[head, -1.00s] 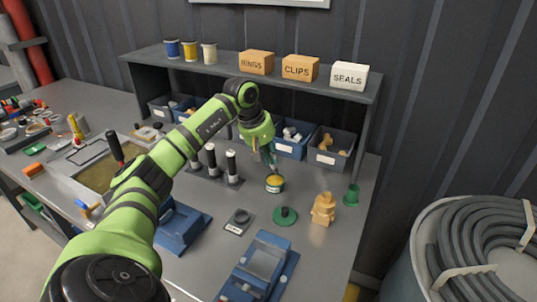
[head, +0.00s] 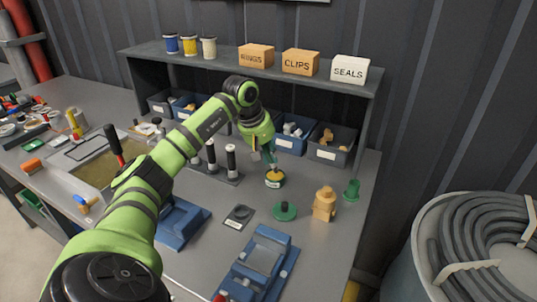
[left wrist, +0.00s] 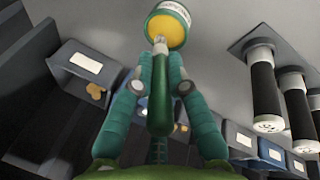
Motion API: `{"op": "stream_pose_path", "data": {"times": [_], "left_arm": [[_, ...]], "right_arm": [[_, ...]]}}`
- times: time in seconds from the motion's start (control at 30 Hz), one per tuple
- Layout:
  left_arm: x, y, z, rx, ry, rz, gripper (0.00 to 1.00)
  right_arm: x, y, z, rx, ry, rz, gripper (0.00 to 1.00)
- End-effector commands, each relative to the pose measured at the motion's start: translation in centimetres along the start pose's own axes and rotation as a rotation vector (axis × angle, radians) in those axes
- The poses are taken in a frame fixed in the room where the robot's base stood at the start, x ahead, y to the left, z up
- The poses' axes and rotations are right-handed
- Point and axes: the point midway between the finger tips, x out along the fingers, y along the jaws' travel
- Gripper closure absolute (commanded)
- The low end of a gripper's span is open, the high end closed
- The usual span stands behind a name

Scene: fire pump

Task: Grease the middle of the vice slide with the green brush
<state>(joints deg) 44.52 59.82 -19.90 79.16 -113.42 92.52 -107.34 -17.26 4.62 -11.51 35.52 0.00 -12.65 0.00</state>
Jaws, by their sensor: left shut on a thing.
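My left gripper (head: 268,152) is shut on the green brush, which points down at the tin of yellow grease (head: 274,179). In the left wrist view the brush's green handle (left wrist: 159,100) lies between the two teal fingers. Its tip meets the yellow surface of the tin (left wrist: 168,28); how deep it sits I cannot tell. A blue vice (head: 258,264) with a grey slide stands at the front of the bench. A second blue vice (head: 183,222) is partly hidden behind my left arm. My right gripper is not in view.
A green disc with a dark knob (head: 285,210), a tan figure-like part (head: 324,204) and a small green cup (head: 352,189) stand right of the tin. A dark plate (head: 239,216) lies near the vices. Bins and a shelf (head: 365,92) with labelled boxes close off the back.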

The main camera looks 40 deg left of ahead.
Motion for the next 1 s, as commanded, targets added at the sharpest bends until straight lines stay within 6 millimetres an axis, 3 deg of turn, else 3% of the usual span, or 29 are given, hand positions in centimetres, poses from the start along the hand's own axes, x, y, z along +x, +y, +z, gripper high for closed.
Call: {"op": "stream_pose_path", "data": {"times": [1.0], "left_arm": [[0.97, -0.36, 0.02, 0.0, 0.0, 0.0, 1.0]], "right_arm": [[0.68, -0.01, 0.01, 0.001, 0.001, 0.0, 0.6]]}}
